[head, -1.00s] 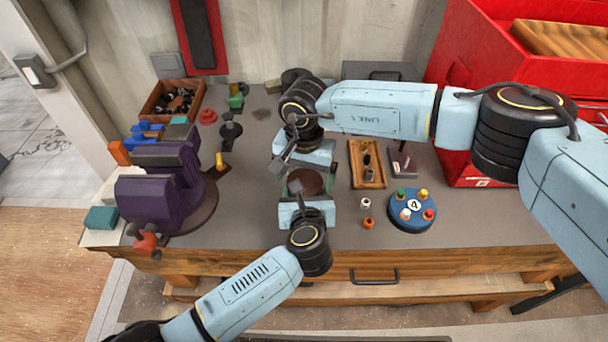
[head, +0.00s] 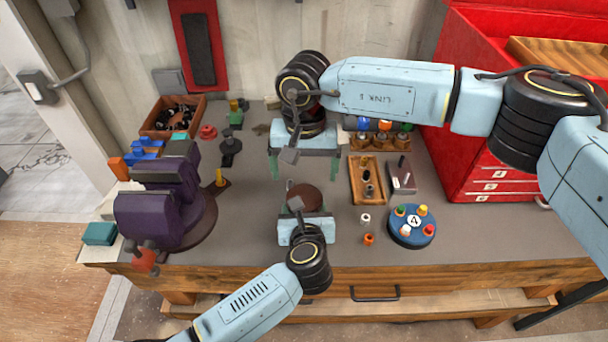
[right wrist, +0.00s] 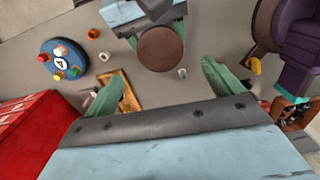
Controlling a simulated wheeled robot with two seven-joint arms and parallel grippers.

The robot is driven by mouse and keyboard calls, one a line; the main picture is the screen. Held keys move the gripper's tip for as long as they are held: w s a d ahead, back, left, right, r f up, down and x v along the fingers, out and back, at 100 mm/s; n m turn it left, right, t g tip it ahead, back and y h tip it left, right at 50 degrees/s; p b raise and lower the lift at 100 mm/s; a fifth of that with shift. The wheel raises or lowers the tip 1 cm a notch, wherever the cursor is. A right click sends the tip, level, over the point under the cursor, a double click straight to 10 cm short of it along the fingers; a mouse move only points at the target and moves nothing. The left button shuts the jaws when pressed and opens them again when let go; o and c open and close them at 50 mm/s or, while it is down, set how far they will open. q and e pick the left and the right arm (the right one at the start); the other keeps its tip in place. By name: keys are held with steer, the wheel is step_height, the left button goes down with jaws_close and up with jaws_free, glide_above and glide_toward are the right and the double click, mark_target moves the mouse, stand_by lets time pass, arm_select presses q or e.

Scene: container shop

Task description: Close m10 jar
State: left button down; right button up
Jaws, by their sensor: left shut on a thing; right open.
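A jar with a round dark-brown top (head: 305,198) is near the front middle of the bench. I cannot read a label, and its body is mostly hidden. My left gripper (head: 305,212) is shut on it from the front. The brown top also shows in the right wrist view (right wrist: 161,48), seen from above. My right gripper (head: 304,170) is open and empty behind the jar, its green fingers apart. In the right wrist view, the fingers (right wrist: 168,78) stand wide apart with the brown top beyond them, not between them.
A purple vise (head: 160,205) stands at the left. A blue round stand (head: 412,236) with coloured pegs, a wooden tray (head: 367,190), a small white piece (head: 365,218) and an orange piece (head: 369,239) lie to the right. A red cabinet (head: 490,180) bounds the right side.

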mark_target(305, 198)
steer(key=shift+r, duration=0.2)
steer(key=shift+f, duration=0.15)
steer(key=shift+f, duration=3.9)
steer(key=shift+c, duration=0.4)
steer(key=c, duration=0.9)
steer(key=shift+m, duration=1.5)
